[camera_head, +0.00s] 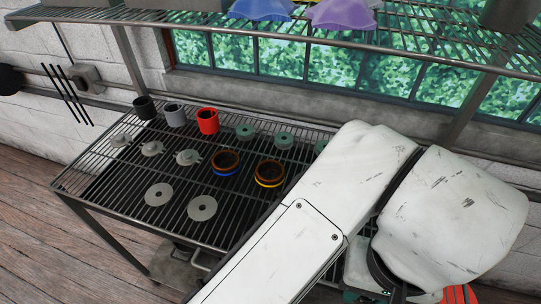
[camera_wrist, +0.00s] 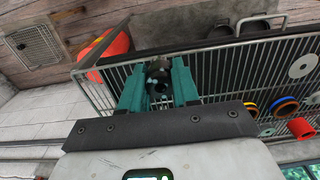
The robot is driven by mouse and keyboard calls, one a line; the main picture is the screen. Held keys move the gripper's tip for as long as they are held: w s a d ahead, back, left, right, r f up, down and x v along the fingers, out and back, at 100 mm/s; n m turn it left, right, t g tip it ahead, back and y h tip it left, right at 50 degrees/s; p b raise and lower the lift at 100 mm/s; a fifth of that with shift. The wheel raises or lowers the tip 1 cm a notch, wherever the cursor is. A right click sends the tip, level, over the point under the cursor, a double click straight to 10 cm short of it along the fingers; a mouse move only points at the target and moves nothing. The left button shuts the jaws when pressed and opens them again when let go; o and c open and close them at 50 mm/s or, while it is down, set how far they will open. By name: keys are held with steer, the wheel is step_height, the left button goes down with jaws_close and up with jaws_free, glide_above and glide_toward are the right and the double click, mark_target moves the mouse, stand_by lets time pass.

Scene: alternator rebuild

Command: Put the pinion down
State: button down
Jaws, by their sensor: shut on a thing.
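My gripper (camera_wrist: 158,68) shows in the wrist view with two teal fingers. It is shut on a small dark round part with a hole in its end, which I take to be the pinion (camera_wrist: 159,86). The pinion is held over or close by the end of the wire rack table (camera_wrist: 222,72); I cannot tell whether it touches the wires. In the head view the rack table (camera_head: 105,188) is at the left and centre. My white arm covers its right part and hides the pinion there.
The rack carries black, grey and red cylinders (camera_head: 208,121), several grey and green discs (camera_head: 245,131), two flat washers (camera_head: 159,194), and blue-banded and yellow-banded rings (camera_head: 269,172). An upper wire shelf (camera_head: 430,51) hangs above. An orange-red object (camera_wrist: 107,46) lies past the rack's end.

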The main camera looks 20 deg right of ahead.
steer(key=shift+w+d, duration=0.3)
steer(key=shift+w, duration=0.1)
steer(key=shift+w+f, duration=0.1)
steer(key=shift+w, duration=0.2)
steer(key=w+f, duration=0.3)
steer(key=w, duration=0.1)
steer(key=w+d+f, duration=0.1)
steer(key=w+f, duration=0.2)
steer(key=w, duration=0.1)
steer(key=w+f, duration=0.3)
steer(key=w, duration=0.1)
steer(key=shift+w+d, duration=0.25)
steer(key=shift+d, duration=0.1)
steer(key=shift+w+f+b, duration=0.15)
steer(key=shift+w+f, duration=0.05)
steer(key=shift+f, duration=0.75)
steer(key=shift+w+f+b, duration=0.15)
steer(key=shift+f, duration=0.8)
steer(key=shift+f, duration=0.2)
steer(key=c, duration=0.8)
jaws_free()
